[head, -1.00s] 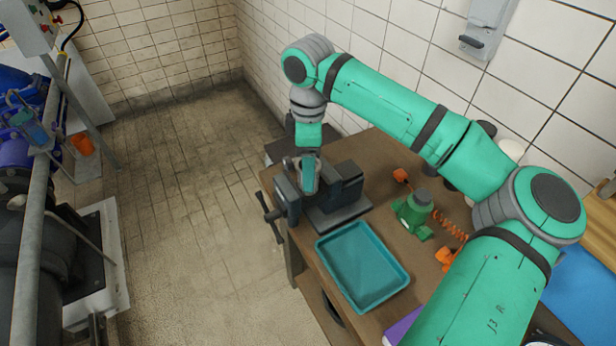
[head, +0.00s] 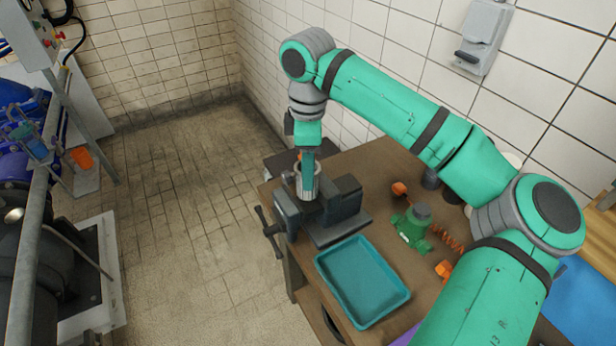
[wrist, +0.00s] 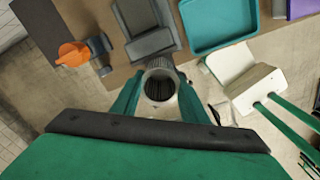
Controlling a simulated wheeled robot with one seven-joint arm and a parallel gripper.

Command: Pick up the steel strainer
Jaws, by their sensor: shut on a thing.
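The steel strainer (head: 308,186) is a grey metal cylinder at the dark bench vise (head: 347,206). My gripper (head: 308,190) points down and is shut on it. In the wrist view the strainer (wrist: 160,82) shows its round open end with a dark inside, and the teal fingers of my gripper (wrist: 160,90) lie on either side of it. The vise (wrist: 146,30) is just beyond it there. The strainer's lower end is hidden, and I cannot tell whether it is clear of the vise jaws.
A teal tray (head: 362,282) lies on the brown bench in front of the vise. Tiled wall is close behind. The floor left of the bench is clear.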

